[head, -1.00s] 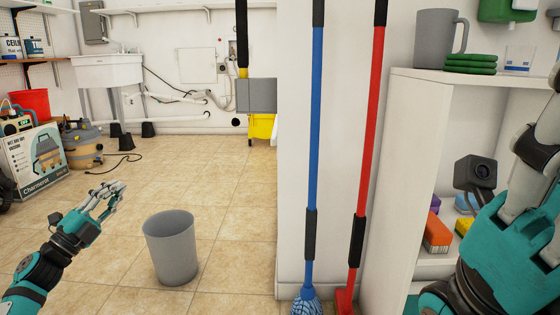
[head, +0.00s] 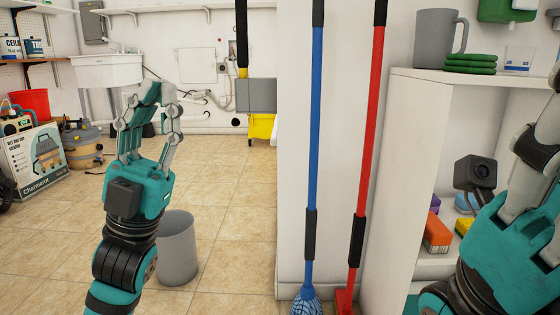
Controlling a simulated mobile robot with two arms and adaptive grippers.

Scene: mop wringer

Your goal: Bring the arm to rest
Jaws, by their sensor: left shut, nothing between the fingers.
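My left gripper (head: 150,95) is raised in the left part of the head view, with its fingers pointing up. It is shut and holds nothing. It stands in front of the sink area and hides part of the floor and wall behind it. My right gripper (head: 540,150) shows only in part at the right edge, beside the white shelf; its fingertips are cut off, so I cannot tell its state.
A grey bin (head: 178,250) stands on the tiled floor, partly behind my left arm. A blue mop (head: 315,130) and a red-handled tool (head: 370,120) lean by the white wall. A white shelf (head: 400,180) stands at right. A yellow mop bucket (head: 262,128) is farther back.

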